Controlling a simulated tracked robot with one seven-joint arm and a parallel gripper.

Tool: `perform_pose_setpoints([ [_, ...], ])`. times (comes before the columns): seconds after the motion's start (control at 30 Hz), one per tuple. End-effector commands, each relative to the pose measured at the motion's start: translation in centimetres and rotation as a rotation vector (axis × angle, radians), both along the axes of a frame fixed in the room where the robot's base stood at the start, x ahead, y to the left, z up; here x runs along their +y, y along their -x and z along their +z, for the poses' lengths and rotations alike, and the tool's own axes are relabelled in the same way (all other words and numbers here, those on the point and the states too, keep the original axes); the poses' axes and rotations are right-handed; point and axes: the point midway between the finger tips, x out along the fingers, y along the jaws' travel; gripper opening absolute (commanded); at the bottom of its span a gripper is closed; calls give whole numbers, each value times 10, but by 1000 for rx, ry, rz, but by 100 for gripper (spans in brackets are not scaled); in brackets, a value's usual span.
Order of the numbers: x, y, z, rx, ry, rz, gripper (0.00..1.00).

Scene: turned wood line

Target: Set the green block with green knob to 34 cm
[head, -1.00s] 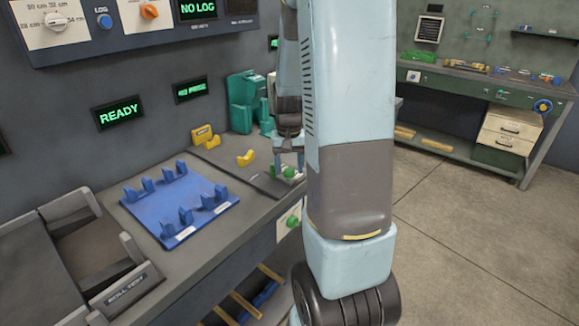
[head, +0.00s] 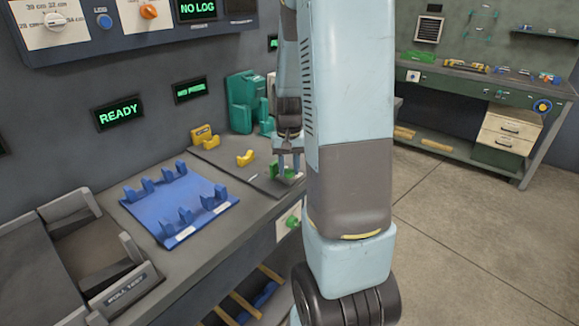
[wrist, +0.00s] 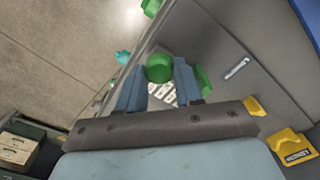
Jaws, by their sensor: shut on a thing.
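The green knob (wrist: 160,68) shows between the two fingers of my gripper (wrist: 159,80) in the wrist view, and the fingers are shut on it. A green part of the block (wrist: 203,79) stands just outside the right finger. A white printed scale (wrist: 162,93) lies below the knob, and its figures are too small to read. In the head view my gripper (head: 288,170) is down at the bench top, with the green block (head: 274,170) showing at its left. My arm hides much of this area.
A yellow cradle (head: 245,158) and a yellow labelled block (head: 202,134) stand left of my gripper. A blue plate (head: 180,205) with several upright blue supports lies nearer. A teal-green machine (head: 241,103) stands behind. A display (head: 119,113) reads READY.

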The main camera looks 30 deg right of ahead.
Motion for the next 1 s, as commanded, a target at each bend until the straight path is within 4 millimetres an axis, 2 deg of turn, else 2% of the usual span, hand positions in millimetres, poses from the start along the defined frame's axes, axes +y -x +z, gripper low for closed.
perform_pose_setpoints([
  [0.23, 1, -1, 0, 0, 0, 1, 0],
  [0.47, 8, -19, 0, 0, -1, 3, 0],
  [0.67, 8, -19, 0, 0, -1, 2, 0],
  [0.7, 8, -19, 0, 0, -1, 2, 36],
  [0.93, 8, -19, 0, 0, 0, 1, 58],
  [1.0, 8, -19, 0, 0, 0, 1, 60],
])
